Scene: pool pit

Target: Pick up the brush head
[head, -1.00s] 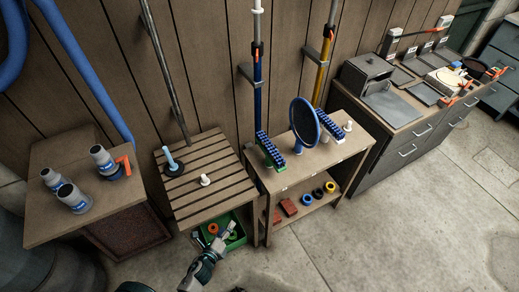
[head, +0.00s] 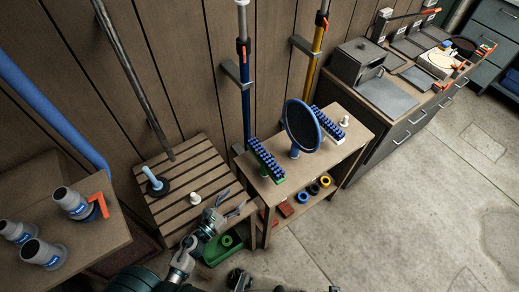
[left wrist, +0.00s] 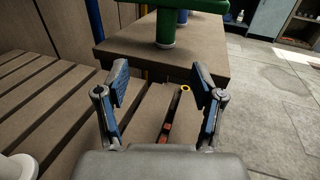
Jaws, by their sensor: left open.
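A brush head with blue bristles and a green base (head: 266,160) stands on the left end of the small shelf's top. A second brush head with blue bristles and a white base (head: 328,124) stands farther right on the same top. My left gripper (head: 236,201) is open and empty, left of and nearer than the green brush head, over the slatted table's edge. In the left wrist view its two fingers (left wrist: 159,78) are spread apart, with the green brush head's stem (left wrist: 166,27) beyond them. My right gripper is not distinguishable.
A round blue-rimmed pad (head: 302,126) stands between the brush heads. The slatted table (head: 190,165) holds a light-blue-handled tool (head: 154,182) and a white peg (head: 195,198). A green bin (head: 214,256) is below. Concrete floor (head: 400,220) is clear on the right.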

